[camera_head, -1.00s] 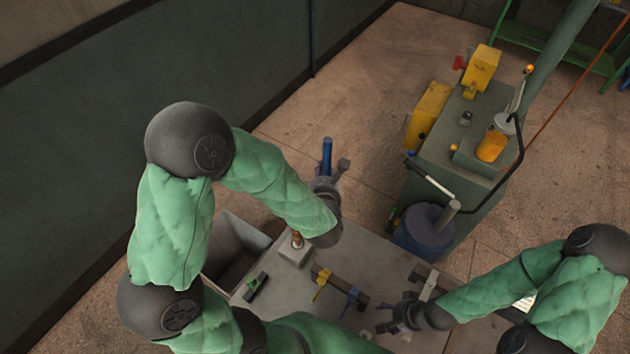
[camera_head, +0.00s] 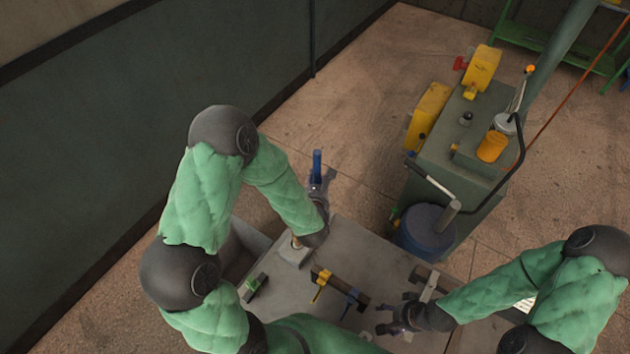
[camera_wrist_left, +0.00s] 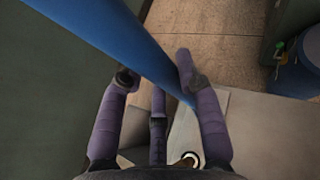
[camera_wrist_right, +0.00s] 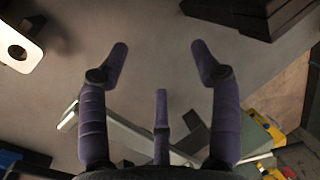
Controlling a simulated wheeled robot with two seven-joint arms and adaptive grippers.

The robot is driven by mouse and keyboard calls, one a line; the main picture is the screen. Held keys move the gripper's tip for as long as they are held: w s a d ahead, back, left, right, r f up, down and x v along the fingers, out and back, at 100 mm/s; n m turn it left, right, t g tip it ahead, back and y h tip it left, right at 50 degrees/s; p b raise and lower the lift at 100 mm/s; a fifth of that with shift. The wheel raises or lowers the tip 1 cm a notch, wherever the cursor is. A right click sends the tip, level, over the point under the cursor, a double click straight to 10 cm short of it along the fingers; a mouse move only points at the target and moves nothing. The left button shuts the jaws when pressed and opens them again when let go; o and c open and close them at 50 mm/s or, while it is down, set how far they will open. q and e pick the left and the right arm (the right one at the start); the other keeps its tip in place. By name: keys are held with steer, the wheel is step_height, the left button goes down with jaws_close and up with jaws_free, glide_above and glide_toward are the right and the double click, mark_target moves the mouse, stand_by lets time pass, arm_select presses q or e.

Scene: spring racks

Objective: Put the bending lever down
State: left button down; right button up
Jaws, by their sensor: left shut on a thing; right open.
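The bending lever (camera_head: 317,164) is a long blue bar. My left gripper (camera_head: 319,188) is shut on it and holds it raised beyond the far edge of the grey table in the head view. In the left wrist view the lever (camera_wrist_left: 105,38) runs diagonally from the upper left to between the fingers of the left gripper (camera_wrist_left: 155,72); its far end is out of that frame. My right gripper (camera_head: 383,317) is open and empty above the right part of the table; it also shows open in the right wrist view (camera_wrist_right: 158,52).
On the grey table (camera_head: 374,255) are a block with a post (camera_head: 294,252), a dark bar with a yellow clamp (camera_head: 320,283) and a green-black tool (camera_head: 254,288). A blue drum (camera_head: 428,232) and green machine (camera_head: 450,145) stand behind. Floor left of the machine is clear.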

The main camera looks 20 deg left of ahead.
arm_select(q)
steer(key=shift+r, duration=0.1)
arm_select(e)
steer(key=shift+s, duration=0.1)
arm_select(q)
steer(key=shift+f+b, duration=0.25)
steer(key=shift+b, duration=0.15)
arm_select(e)
steer(key=shift+f, duration=0.4)
arm_select(q)
steer(key=shift+f, duration=0.1)
arm_select(e)
steer(key=shift+f, duration=0.1)
arm_select(q)
steer(key=c, duration=0.9)
jaws_free()
steer(key=shift+s, duration=0.1)
